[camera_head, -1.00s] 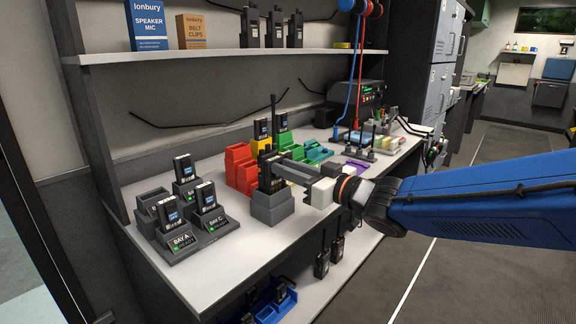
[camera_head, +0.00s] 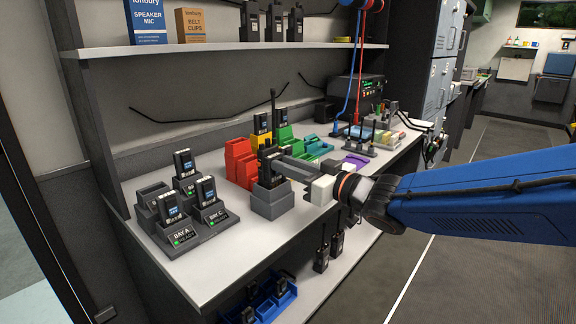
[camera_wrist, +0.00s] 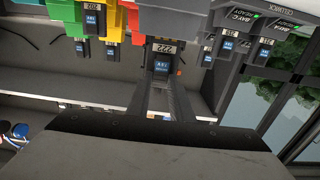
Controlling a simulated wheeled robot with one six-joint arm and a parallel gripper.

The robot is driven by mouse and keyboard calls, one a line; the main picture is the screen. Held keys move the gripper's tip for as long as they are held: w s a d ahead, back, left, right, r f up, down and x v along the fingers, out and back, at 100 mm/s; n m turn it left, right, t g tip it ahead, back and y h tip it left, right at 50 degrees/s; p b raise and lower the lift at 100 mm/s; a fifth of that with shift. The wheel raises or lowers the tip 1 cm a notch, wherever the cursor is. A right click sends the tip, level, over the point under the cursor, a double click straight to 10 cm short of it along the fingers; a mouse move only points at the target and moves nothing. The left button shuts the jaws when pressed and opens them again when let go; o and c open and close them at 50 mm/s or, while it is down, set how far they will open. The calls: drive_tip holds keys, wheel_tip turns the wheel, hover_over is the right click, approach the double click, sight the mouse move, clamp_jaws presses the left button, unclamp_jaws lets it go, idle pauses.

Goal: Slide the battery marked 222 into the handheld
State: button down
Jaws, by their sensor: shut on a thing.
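The battery marked 222 (camera_wrist: 162,64) is dark with a blue label and sits between the two fingers of my gripper (camera_wrist: 160,88) in the wrist view. My gripper (camera_head: 272,161) is shut on it. In the head view it is at the upper part of the black handheld (camera_head: 270,178), which stands upright with its antenna up in a grey stand (camera_head: 272,205). The fingers hide most of the battery there. I cannot tell how far the battery is inside the handheld.
Charging bays (camera_head: 182,237) with several batteries stand to the left. Red bins (camera_head: 240,166), a yellow bin (camera_head: 261,141) and green bins (camera_head: 285,139) sit close behind the stand. A shelf (camera_head: 230,50) runs above. The bench front (camera_head: 225,275) is clear.

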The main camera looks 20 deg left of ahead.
drive_tip(key=shift+f, duration=0.15)
drive_tip(key=c, duration=1.5)
unclamp_jaws()
drive_tip(key=shift+d, duration=0.1)
drive_tip(key=v, duration=1.7)
drive_tip(key=shift+s+d, duration=0.1)
